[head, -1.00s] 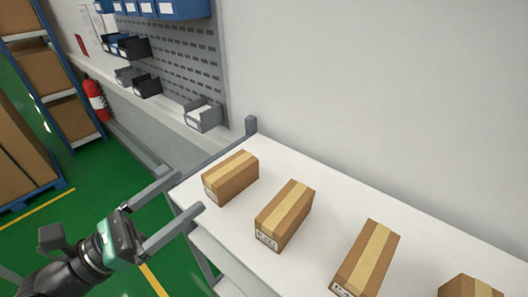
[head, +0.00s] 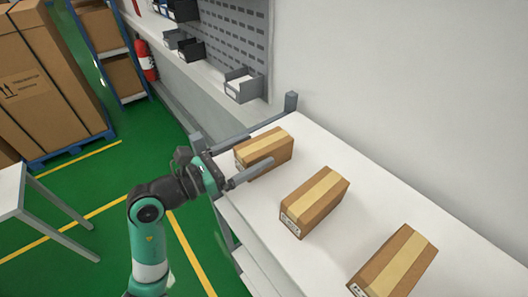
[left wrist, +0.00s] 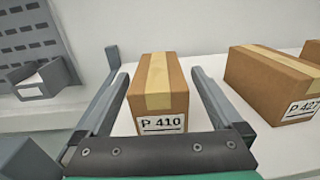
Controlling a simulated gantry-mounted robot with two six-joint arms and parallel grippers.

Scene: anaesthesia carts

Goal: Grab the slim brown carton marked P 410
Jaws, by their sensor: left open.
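The slim brown carton marked P 410 (left wrist: 158,88) lies on the white shelf top, with a tan tape strip along it; its label faces me in the left wrist view. In the head view it is the farthest carton (head: 268,150). My left gripper (head: 254,156) is open, with one finger on each side of this carton. In the left wrist view the fingers (left wrist: 158,92) flank it with small gaps, and neither clearly touches it. My right gripper is not in view.
A carton marked P 427 (left wrist: 275,82) stands right of it; in the head view it is the middle one (head: 315,202). Another carton (head: 394,262) is nearer. A corner post (head: 290,103) rises at the table's far end.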

